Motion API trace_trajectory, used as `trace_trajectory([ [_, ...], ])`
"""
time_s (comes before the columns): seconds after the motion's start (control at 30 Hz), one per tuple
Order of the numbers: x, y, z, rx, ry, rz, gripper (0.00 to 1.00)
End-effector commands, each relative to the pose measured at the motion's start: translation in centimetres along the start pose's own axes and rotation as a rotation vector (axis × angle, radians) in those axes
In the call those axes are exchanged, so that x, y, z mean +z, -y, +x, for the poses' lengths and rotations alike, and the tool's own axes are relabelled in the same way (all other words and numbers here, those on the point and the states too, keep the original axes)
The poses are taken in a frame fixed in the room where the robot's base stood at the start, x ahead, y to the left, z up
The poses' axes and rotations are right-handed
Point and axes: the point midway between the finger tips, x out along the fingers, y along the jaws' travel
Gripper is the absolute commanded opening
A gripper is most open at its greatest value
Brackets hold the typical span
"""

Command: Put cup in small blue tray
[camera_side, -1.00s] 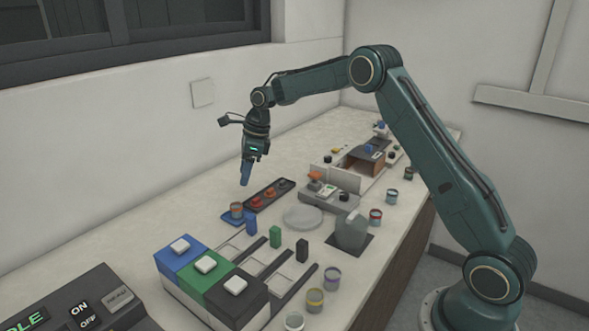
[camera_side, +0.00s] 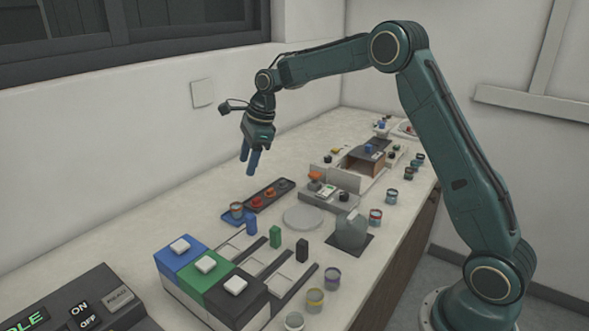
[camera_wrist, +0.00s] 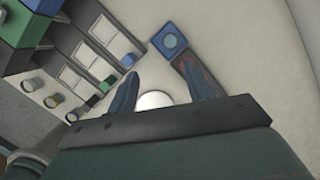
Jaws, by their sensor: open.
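A cup (camera_side: 236,209) with a grey-brown rim stands upright in the small blue tray (camera_side: 228,218), left of the long dark tray. In the wrist view the small blue tray (camera_wrist: 158,47) shows as a blue square with the round top of the cup (camera_wrist: 171,41) inside it. My gripper (camera_side: 249,168) is open and empty, raised well above the counter and apart from the cup. Its two fingers also show in the wrist view (camera_wrist: 163,92), with nothing held between them.
A dark tray (camera_side: 250,206) with red-orange pieces adjoins the blue tray. A blue block (camera_side: 251,224) stands close in front. A pale round disc (camera_side: 303,217) lies to the right. Several other cups (camera_side: 332,277) line the counter's near edge. Blue, green and black boxes (camera_side: 205,275) stand in front.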

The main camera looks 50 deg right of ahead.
Motion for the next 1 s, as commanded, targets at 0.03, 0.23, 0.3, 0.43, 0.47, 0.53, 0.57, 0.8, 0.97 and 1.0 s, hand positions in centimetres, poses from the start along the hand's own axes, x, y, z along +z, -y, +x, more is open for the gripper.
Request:
trace_trajectory([
  [0.03, 0.3, -0.9, -1.4, -0.012, 0.000, -0.059, 0.51],
  [0.23, 0.7, -4.5, -6.0, -0.049, -0.016, -0.322, 0.51],
  [0.3, 0.7, -6.0, -7.5, -0.061, -0.022, -0.416, 0.51],
  [0.43, 0.5, -8.7, -10.0, -0.083, -0.039, -0.589, 0.51],
  [0.47, 0.4, -9.4, -10.5, -0.088, -0.043, -0.628, 0.51],
  [0.53, 0.1, -10.9, -11.7, -0.098, -0.054, -0.720, 0.51],
  [0.57, 0.0, -11.6, -12.2, -0.103, -0.058, -0.761, 0.51],
  [0.8, -1.6, -17.1, -15.3, -0.134, -0.104, -1.077, 0.51],
  [0.97, -3.0, -20.9, -16.7, -0.150, -0.140, -1.286, 0.51],
  [1.0, -3.5, -21.8, -16.9, -0.153, -0.150, -1.338, 0.51],
])
